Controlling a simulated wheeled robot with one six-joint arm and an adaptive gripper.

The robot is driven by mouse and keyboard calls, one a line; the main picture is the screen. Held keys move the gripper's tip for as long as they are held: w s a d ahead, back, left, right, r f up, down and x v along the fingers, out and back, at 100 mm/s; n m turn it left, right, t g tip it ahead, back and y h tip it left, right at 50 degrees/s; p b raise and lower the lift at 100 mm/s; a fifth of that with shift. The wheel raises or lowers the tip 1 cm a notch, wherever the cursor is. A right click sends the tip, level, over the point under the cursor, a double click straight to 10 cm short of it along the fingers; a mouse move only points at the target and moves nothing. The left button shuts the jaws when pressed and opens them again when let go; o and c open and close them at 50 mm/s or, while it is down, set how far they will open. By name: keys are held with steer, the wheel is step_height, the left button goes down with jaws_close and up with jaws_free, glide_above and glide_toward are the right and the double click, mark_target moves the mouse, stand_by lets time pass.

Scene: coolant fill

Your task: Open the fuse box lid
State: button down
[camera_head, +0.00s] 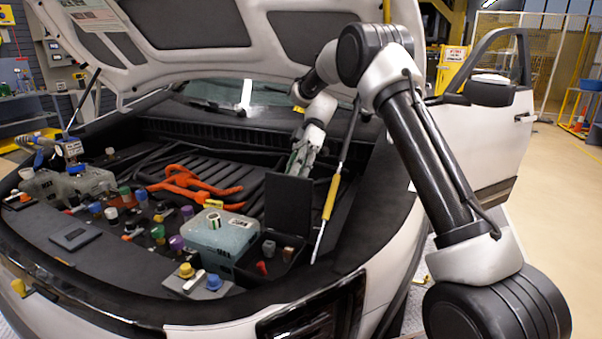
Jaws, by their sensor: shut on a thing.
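The black fuse box (299,272) sits at the front right of the engine bay, with small red and brown parts visible inside it. Its black lid (288,206) stands about upright at the back of the box, so the box is open. My gripper (297,170) points down at the top edge of the lid and is shut on it. The lid's top edge hides the tips of the fingers.
A pale blue-green reservoir (220,236) with a striped cap stands just left of the fuse box. A yellow-handled rod (331,196) rises close on the right. Orange cables (190,183) lie further left. The raised hood (185,35) hangs above.

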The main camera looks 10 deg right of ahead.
step_height(320, 180, down, 2)
steer(key=shift+d+f+g, duration=0.1)
steer(key=shift+f+g, duration=0.1)
steer(key=shift+g, duration=0.1)
steer(key=c, duration=1.3)
jaws_free()
steer(key=shift+w+a+f, duration=0.1)
steer(key=shift+w+a, duration=0.05)
steer(key=shift+a, duration=0.1)
steer(key=shift+o, duration=0.2)
steer(key=shift+d, duration=0.2)
steer(key=shift+w+r, duration=0.1)
steer(key=shift+r, duration=0.2)
step_height(320, 180, up, 10)
